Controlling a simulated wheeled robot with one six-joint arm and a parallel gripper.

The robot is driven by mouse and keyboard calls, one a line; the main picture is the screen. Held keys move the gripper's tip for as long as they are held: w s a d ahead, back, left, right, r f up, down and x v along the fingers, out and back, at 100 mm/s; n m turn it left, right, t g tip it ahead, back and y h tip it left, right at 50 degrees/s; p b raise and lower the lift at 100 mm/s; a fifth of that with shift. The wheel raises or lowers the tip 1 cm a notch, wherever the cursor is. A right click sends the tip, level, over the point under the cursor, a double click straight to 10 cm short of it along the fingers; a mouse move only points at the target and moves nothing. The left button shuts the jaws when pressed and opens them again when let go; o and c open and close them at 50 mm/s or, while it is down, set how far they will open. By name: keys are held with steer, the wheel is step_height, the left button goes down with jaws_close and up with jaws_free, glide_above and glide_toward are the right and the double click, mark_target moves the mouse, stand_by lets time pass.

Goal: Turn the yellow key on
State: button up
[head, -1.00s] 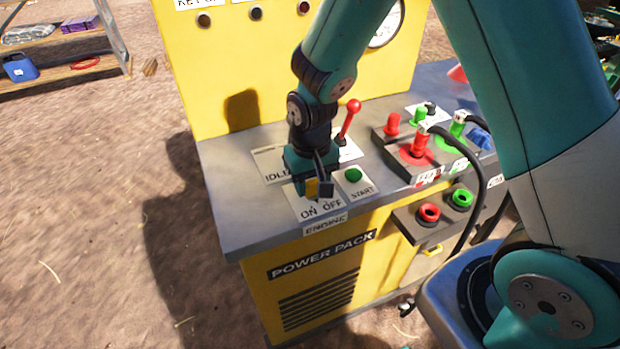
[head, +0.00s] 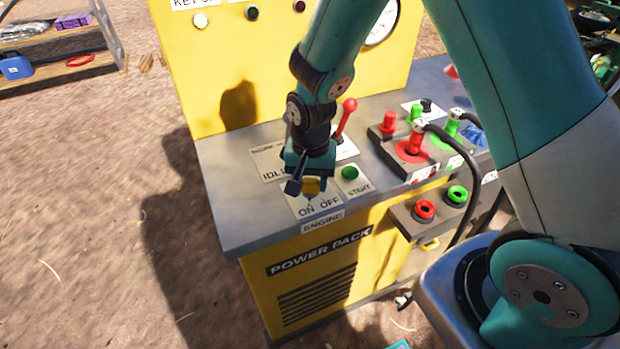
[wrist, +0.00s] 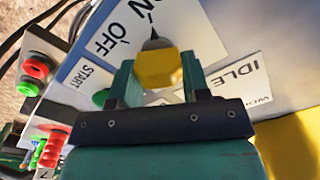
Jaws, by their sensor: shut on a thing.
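The yellow key (head: 312,186) stands on the ON/OFF engine plate (head: 326,204) at the front of the power pack's grey top. In the wrist view the yellow key (wrist: 158,68) sits between the two green fingers of my gripper (wrist: 160,76). Its dark pointed tip shows beyond the fingers, near the ON and OFF lettering. My gripper (head: 308,181) is shut on the key, pointing down from above. In the head view my wrist hides part of the key, and its exact angle is hard to tell.
A green start button (head: 350,172) lies just right of the key. A red lever (head: 345,118) stands behind it. Red and green connectors with a black cable (head: 458,145) are at the right. The yellow panel (head: 270,70) rises behind.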

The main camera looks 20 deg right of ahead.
steer(key=o, duration=0.9)
steer(key=shift+r, duration=0.15)
step_height(320, 180, up, 17)
steer(key=shift+r, duration=0.1)
steer(key=s+a+r+n+y, duration=0.1)
steer(key=s+n, duration=0.3)
steer(key=s, duration=0.2)
steer(key=s+a+r+n+y, duration=0.1)
steer(key=s+a+r+n, duration=0.1)
steer(key=s+n, duration=0.3)
steer(key=s+a+r+n+y, duration=0.2)
steer(key=s+n, duration=0.2)
steer(key=s, duration=0.4)
steer(key=shift+s+a+r, duration=0.1)
steer(key=shift+s+a, duration=0.1)
